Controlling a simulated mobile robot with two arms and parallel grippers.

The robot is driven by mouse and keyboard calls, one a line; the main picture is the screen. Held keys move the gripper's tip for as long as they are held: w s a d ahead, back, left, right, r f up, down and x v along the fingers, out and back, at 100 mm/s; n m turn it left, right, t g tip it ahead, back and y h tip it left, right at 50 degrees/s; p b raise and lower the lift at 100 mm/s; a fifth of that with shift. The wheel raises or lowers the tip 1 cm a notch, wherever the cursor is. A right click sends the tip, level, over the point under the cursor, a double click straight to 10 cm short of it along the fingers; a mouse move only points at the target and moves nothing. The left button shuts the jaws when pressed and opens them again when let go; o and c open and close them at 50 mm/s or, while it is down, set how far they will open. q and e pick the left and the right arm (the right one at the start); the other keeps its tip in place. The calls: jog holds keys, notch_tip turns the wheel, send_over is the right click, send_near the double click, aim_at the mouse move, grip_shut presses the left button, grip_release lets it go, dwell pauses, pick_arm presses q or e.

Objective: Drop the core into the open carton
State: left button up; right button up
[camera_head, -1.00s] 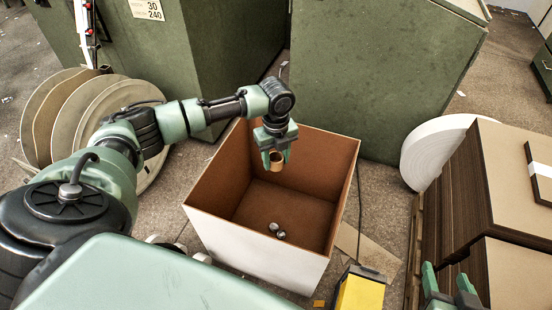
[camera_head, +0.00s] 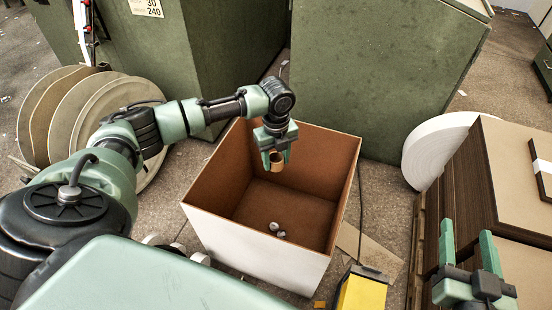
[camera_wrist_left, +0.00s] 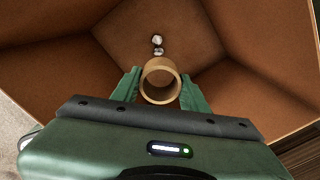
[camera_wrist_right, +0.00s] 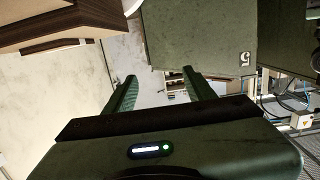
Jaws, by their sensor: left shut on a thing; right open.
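The core is a short tan cardboard tube (camera_head: 277,160). My left gripper (camera_head: 275,158) is shut on it and holds it over the open carton (camera_head: 246,247), inside the outline of its mouth. In the left wrist view the core (camera_wrist_left: 160,82) sits between the two green fingers, with the carton's brown floor beyond it. The carton is white outside and brown inside. Small shiny metal pieces (camera_head: 277,229) lie on its floor. My right gripper (camera_head: 468,250) is open and empty at the lower right, in front of the board stacks. The right wrist view shows nothing between its fingers (camera_wrist_right: 157,82).
Stacks of greyboard (camera_head: 515,170) stand at the right. A white roll (camera_head: 432,150) leans beside them. Green machine cabinets (camera_head: 380,75) stand behind the carton. Round discs (camera_head: 70,110) lean at the left. A yellow box (camera_head: 361,290) stands on the floor before the carton.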

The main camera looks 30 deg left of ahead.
pick_arm(q)
jog(key=o, duration=1.4)
jog(key=shift+r, duration=0.25)
notch_tip(320, 180, up, 7)
jog(key=p, duration=0.2)
jog(key=shift+r+p, duration=0.15)
jog(key=shift+p, duration=0.25)
pick_arm(e)
jog(key=s+d+f+g+h, duration=0.2)
jog(key=s+f+g, duration=0.5)
jog(key=f, duration=0.4)
jog(key=shift+s+d, duration=0.25)
jog(key=shift+d, duration=0.5)
